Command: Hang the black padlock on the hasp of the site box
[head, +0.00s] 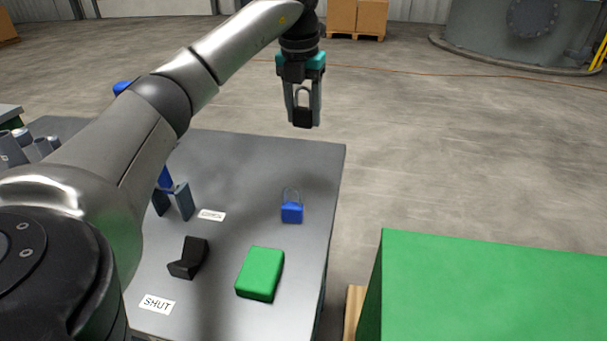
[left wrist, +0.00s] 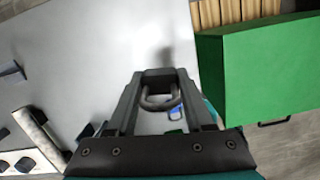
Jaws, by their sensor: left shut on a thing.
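My left gripper (head: 303,112) is shut on the black padlock (head: 303,118) and holds it above the far right part of the grey table. The padlock's shackle is up between the fingers in the head view. In the left wrist view the shackle (left wrist: 160,98) shows between the fingers of the left gripper (left wrist: 158,78). The green site box (head: 490,285) stands at the lower right, apart from the padlock; it also shows in the left wrist view (left wrist: 262,70). I cannot make out its hasp. My right gripper is not in view.
On the grey table (head: 265,150) are a blue padlock (head: 291,213), a green block (head: 260,274), a black angled piece (head: 189,258) and a SHUT label (head: 157,304). A gap separates table and box. Open concrete floor lies beyond.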

